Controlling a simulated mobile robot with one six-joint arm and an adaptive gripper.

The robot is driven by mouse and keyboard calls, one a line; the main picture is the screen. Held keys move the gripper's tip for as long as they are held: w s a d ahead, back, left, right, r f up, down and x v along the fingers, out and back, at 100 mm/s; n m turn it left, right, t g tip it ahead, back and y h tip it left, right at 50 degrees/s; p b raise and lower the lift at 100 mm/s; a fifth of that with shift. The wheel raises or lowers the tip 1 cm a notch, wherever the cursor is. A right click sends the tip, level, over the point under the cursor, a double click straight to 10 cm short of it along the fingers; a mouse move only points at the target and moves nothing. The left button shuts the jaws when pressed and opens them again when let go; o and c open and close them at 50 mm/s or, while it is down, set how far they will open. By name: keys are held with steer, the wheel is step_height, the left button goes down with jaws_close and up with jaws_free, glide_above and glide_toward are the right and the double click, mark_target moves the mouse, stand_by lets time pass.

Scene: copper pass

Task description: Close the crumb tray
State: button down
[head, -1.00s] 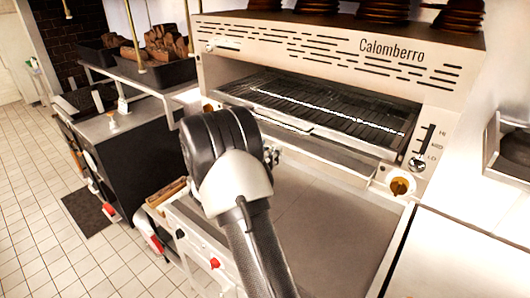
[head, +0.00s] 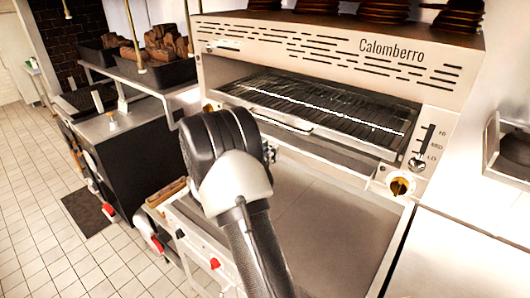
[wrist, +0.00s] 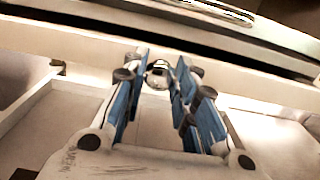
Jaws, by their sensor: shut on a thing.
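The crumb tray (head: 345,160) appears to be the low grey ledge under the wire rack of the Calomberro grill. How far out it stands is hard to tell, as my arm covers its left part. In the wrist view a pale front bar (wrist: 235,83) runs across, with a small round metal knob (wrist: 158,72) on it. My gripper (wrist: 160,78), with blue-padded fingers, is shut on this knob at its tips. In the head view the fingers are mostly hidden behind my wrist.
The grill (head: 330,50) carries stacked brown dishes and has a control slider at right. A flat grey surface (head: 320,230) with a raised rim lies below it. A brass-coloured knob (head: 400,187) sits at the right. Black bread bins (head: 165,70) stand on the left shelf.

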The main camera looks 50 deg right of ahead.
steer(key=d+b, duration=0.1)
steer(key=d, duration=0.5)
steer(key=shift+w+f+b, duration=0.15)
steer(key=shift+w+b, duration=0.05)
steer(key=shift+b, duration=0.2)
steer(key=shift+r, duration=0.2)
steer(key=c, duration=1.2)
jaws_free()
steer(key=shift+d+f, duration=0.1)
steer(key=shift+c, duration=0.2)
steer(key=a, duration=1.2)
steer(key=shift+s, duration=0.45)
